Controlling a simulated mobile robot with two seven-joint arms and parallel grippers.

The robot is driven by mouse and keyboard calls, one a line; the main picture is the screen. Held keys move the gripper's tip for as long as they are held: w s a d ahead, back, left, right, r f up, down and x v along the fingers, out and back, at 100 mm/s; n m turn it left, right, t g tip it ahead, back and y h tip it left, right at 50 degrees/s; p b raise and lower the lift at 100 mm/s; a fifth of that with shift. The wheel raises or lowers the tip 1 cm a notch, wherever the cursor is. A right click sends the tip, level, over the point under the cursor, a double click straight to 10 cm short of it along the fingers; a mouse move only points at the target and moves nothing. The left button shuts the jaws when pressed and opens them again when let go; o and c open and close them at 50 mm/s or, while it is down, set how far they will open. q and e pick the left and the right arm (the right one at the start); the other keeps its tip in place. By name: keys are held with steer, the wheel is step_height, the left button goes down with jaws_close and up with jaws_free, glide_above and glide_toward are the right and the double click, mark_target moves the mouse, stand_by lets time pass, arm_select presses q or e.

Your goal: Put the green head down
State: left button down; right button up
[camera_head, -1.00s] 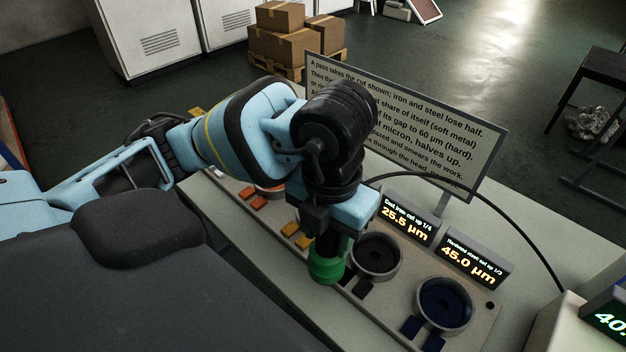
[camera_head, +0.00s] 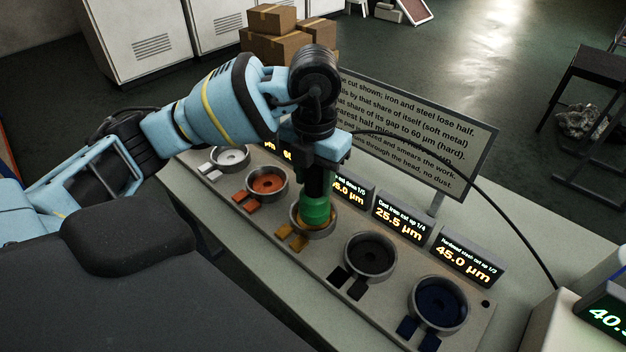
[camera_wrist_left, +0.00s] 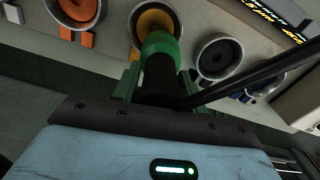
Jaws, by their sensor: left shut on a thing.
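The green head (camera_head: 316,209) is a green cylinder with a black upper part. My left gripper (camera_head: 318,178) is shut on it and holds it upright, at or just over the yellow-lined round cup (camera_head: 300,230). In the left wrist view the green head (camera_wrist_left: 160,46) overlaps the near rim of the yellow cup (camera_wrist_left: 155,19). I cannot tell whether the head touches the cup. The left gripper's fingers (camera_wrist_left: 158,82) show there around its dark body. My right gripper is not in view.
White (camera_head: 229,158), orange (camera_head: 267,183), black (camera_head: 370,258) and dark blue (camera_head: 439,303) cups stand in the same row, with coloured tabs in front. Small displays (camera_head: 403,221) and a text sign (camera_head: 420,130) stand behind. A dark cable (camera_head: 520,235) arcs across the right.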

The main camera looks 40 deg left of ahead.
mark_target(313, 183)
arm_select(q)
steer(key=shift+w+a, duration=0.5)
steer(key=shift+w, duration=0.15)
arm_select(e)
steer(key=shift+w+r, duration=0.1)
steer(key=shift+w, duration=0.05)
arm_select(q)
steer(key=shift+w+a, duration=0.25)
steer(key=shift+a, duration=0.05)
steer(key=shift+f, duration=1.8)
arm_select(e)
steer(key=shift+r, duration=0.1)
arm_select(q)
steer(key=c, duration=0.8)
jaws_free()
steer(key=shift+f, duration=0.2)
step_height(313, 183, up, 12)
steer(key=shift+p, duration=0.6)
steer(key=shift+r, duration=0.15)
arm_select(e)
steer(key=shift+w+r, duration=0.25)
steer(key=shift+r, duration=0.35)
